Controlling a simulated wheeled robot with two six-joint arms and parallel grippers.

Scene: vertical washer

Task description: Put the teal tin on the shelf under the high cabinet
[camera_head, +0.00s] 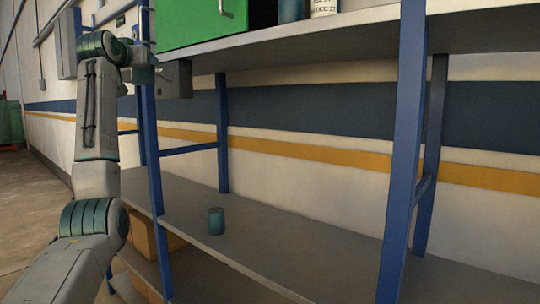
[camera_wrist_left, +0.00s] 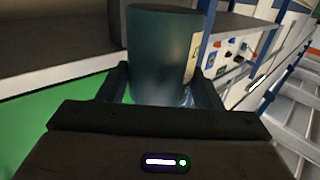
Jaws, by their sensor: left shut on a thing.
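My left gripper (camera_wrist_left: 165,88) is shut on a teal tin (camera_wrist_left: 160,45), which stands up between the fingers with a pale label edge at its right side. In the head view the left wrist (camera_head: 175,80) is by the rack's left post, just under the upper shelf board (camera_head: 300,34); the fingers and held tin cannot be made out there. A green cabinet (camera_head: 203,22) with a handle stands on that board. Another teal tin (camera_head: 216,221) stands upright on the lower shelf (camera_head: 275,250). My right gripper is not in view.
A blue-grey can (camera_head: 290,10) and a white labelled can (camera_head: 324,8) stand right of the cabinet, cut off by the picture's top. Blue posts (camera_head: 404,150) frame the rack. Brown boxes (camera_head: 143,235) sit below. The lower shelf is clear right of its tin.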

